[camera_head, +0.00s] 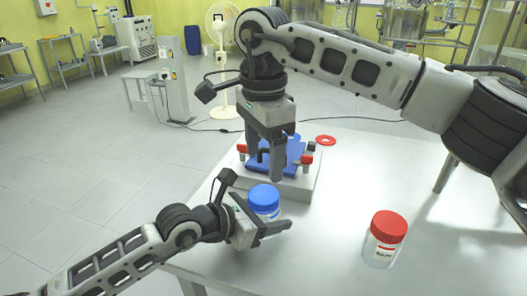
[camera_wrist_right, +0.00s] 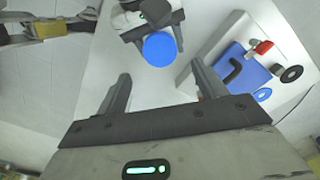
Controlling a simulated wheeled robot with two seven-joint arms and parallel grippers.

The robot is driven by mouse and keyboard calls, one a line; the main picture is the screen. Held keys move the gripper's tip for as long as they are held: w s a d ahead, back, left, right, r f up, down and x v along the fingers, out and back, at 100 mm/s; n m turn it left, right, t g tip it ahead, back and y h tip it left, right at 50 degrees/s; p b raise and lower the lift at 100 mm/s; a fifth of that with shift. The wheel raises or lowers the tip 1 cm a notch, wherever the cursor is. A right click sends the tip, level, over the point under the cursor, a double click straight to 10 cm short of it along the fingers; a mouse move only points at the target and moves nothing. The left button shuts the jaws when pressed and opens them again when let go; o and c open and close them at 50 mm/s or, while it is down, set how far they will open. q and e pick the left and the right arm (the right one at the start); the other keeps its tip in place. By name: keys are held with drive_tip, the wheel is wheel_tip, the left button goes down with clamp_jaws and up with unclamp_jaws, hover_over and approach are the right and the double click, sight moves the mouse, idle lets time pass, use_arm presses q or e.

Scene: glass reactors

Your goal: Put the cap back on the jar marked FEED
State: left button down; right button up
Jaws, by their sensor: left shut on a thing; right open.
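A clear jar with a blue cap (camera_head: 264,196) stands near the table's front left edge. The blue cap sits on its top, and any label is hidden or too small to read. My left gripper (camera_head: 264,215) is shut around the jar's body below the cap. My right gripper (camera_head: 265,172) is open and empty, pointing down, above and behind the jar in the head view. In the right wrist view, the blue cap (camera_wrist_right: 159,49) shows beyond the gap between the open fingertips (camera_wrist_right: 158,80).
A pale fixture (camera_head: 298,187) with a blue plate (camera_head: 293,150) and red-tipped parts stands behind the jar. The table between is clear.

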sight(264, 194)
drive_tip(key=shift+f, duration=0.1)
drive_tip(key=shift+f, duration=3.95)
drive_tip(key=c, duration=1)
drive_tip(key=m, duration=0.3)
drive_tip(key=o, duration=1.1)
